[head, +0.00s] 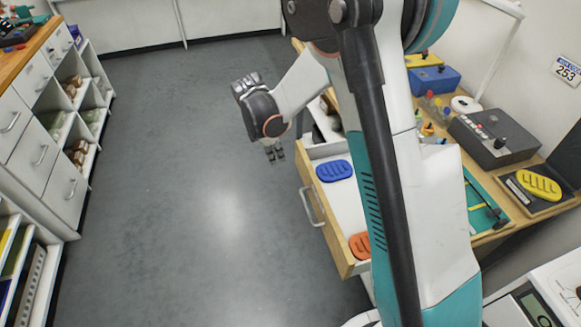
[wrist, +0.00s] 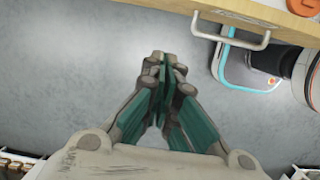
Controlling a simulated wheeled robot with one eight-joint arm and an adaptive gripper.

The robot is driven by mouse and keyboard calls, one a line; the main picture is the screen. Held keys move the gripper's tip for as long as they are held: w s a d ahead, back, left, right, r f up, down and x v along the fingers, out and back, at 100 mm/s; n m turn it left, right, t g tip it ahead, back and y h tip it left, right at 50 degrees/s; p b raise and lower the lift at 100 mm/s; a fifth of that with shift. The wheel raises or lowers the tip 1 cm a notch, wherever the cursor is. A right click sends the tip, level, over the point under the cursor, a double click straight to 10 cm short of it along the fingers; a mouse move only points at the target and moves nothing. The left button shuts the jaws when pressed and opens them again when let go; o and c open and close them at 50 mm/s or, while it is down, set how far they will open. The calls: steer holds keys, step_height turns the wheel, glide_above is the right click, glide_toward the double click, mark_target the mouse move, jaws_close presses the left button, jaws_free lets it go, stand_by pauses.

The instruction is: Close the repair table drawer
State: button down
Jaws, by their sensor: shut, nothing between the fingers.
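The repair table drawer (head: 330,197) stands pulled out from the wooden repair table (head: 489,238). It has a wooden front with a grey bar handle (head: 311,207). A blue sole-shaped piece (head: 334,171) and an orange one (head: 360,245) lie in it. In the wrist view the drawer front (wrist: 285,18) and its handle (wrist: 232,30) show at the upper right. My gripper (head: 275,155) is shut and empty, over the floor to the left of the drawer's far end. In the wrist view its fingertips (wrist: 166,62) meet, apart from the handle. My arm hides part of the drawer and table.
A grey floor aisle (head: 200,170) is clear left of the drawer. A white cabinet (head: 35,150) with drawers and shelves stands along the left. On the table are a dark control box (head: 491,137), a blue box (head: 434,79) and a yellow sole (head: 539,185).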

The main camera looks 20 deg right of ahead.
steer(key=d+f+b, duration=0.5)
steer(key=d+f, duration=0.1)
steer(key=f, duration=0.5)
steer(key=shift+w, duration=0.25)
steer(key=shift+d, duration=0.15)
